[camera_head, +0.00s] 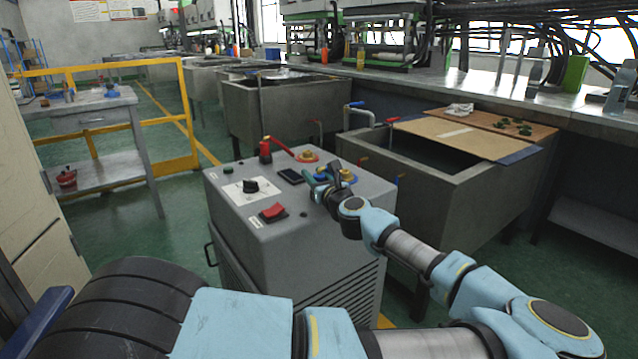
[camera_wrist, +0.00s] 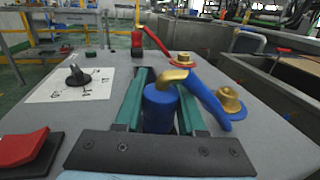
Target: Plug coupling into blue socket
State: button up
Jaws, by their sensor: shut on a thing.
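A blue coupling (camera_wrist: 160,106) with a brass elbow on top and a blue arm slanting down to the right stands between the teal fingers of my gripper (camera_wrist: 153,80). In the head view my gripper (camera_head: 318,184) is over the grey machine's top, and the coupling is mostly hidden there. The blue socket (camera_wrist: 229,101), a brass fitting on a blue ring, lies just right of the coupling; it also shows in the head view (camera_head: 347,175). The coupling's blue arm reaches close beside it; I cannot tell whether they touch. The coupling's lower end is hidden.
A red coupling (camera_wrist: 137,42) with a red arm stands near a red-ringed brass socket (camera_wrist: 183,59). A black knob (camera_head: 250,186) and red switch (camera_head: 273,211) are on the grey machine (camera_head: 230,225). A sink tank (camera_head: 455,190) stands close on the right.

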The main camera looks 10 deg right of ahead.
grip_shut()
jog(key=shift+r, duration=0.1)
